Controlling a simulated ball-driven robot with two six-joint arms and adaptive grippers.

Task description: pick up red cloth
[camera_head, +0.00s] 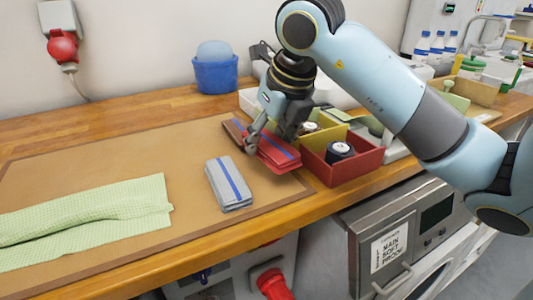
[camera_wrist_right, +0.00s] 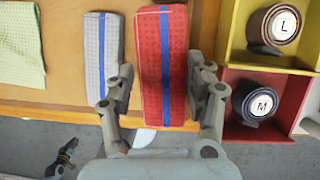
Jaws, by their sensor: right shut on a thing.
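The red cloth (camera_head: 278,152) is folded into a long block with a blue stripe along its top. My right gripper (camera_head: 268,136) reaches down over it and is shut on it. In the right wrist view the red cloth (camera_wrist_right: 178,60) lies between the two fingers of the right gripper (camera_wrist_right: 162,88), one on each long side. I cannot tell whether the cloth touches the mat or is just above it. The gripper hides part of it in the head view.
A grey folded cloth (camera_head: 228,184) lies left of the red one. A green cloth (camera_head: 90,215) is spread at the left. A red and yellow bin (camera_head: 345,172) with rolled belts stands close at the right. A brown folded cloth (camera_head: 234,128) and a blue tub (camera_head: 215,76) are behind.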

